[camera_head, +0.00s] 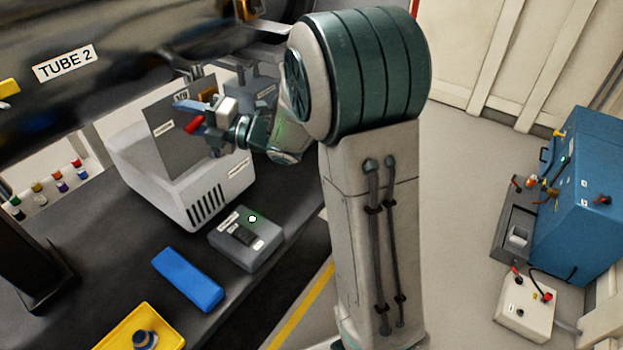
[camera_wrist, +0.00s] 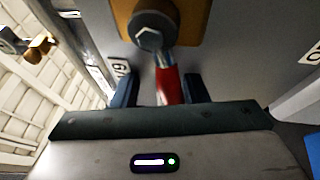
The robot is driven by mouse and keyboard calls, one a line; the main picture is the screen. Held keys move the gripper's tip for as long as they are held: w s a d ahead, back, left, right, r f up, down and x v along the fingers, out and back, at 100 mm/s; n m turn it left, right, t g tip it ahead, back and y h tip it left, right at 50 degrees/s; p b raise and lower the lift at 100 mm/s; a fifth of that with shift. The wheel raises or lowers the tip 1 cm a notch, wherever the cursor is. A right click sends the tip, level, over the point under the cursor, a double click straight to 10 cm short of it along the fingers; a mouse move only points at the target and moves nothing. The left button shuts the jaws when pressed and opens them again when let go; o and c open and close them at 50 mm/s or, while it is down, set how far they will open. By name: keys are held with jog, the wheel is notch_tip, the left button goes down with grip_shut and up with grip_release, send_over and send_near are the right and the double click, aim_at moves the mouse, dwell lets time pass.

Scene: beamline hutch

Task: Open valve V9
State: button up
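The V9 label (camera_head: 181,96) is on a grey panel above a white-and-grey box. In the wrist view the V9 label (camera_wrist: 121,76) appears upside down, left of a brass valve body (camera_wrist: 190,18) with a grey bolt head. The valve's red handle (camera_wrist: 169,86) extends from the bolt toward my gripper (camera_wrist: 160,92). The two dark blue fingers stand apart, one on each side of the handle, with a clear gap on the left. In the head view my gripper (camera_head: 201,125) is at the panel, with the red handle (camera_head: 194,123) by its fingers; my arm partly hides the valve.
A large dark tube labelled TUBE 2 (camera_head: 64,63) runs above the bench. A grey switch box (camera_head: 246,238), a blue block (camera_head: 188,279) and a yellow tray (camera_head: 112,340) lie on the dark bench (camera_head: 110,250). A blue cabinet (camera_head: 580,200) stands right, beyond open floor.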

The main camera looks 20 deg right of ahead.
jog(key=b+v, duration=0.3)
jog(key=v, duration=1.1)
jog(key=w+d+r+m+t+h+p, duration=0.1)
jog(key=w+d+m+t+h+p, duration=0.1)
jog(key=d+m+h, duration=0.4)
jog(key=w+d+r+m+t+h+p, duration=0.1)
jog(key=w+m+t+h, duration=0.15)
jog(key=m+h, duration=0.6)
jog(key=s+f+m+g+h+p, duration=0.1)
jog(key=s+f+m+g+p, duration=0.1)
jog(key=s+m+g, duration=0.4)
jog(key=s+a+f+m+g+h+p, duration=0.1)
jog(key=s+m+g+p, duration=0.1)
jog(key=s+m+g, duration=0.4)
jog(key=s+m, duration=0.4)
jog(key=s, duration=0.6)
jog(key=shift+s+a+f+p, duration=0.2)
jog(key=shift+f+p, duration=0.1)
jog(key=shift+f, duration=0.1)
jog(key=shift+h, duration=0.25)
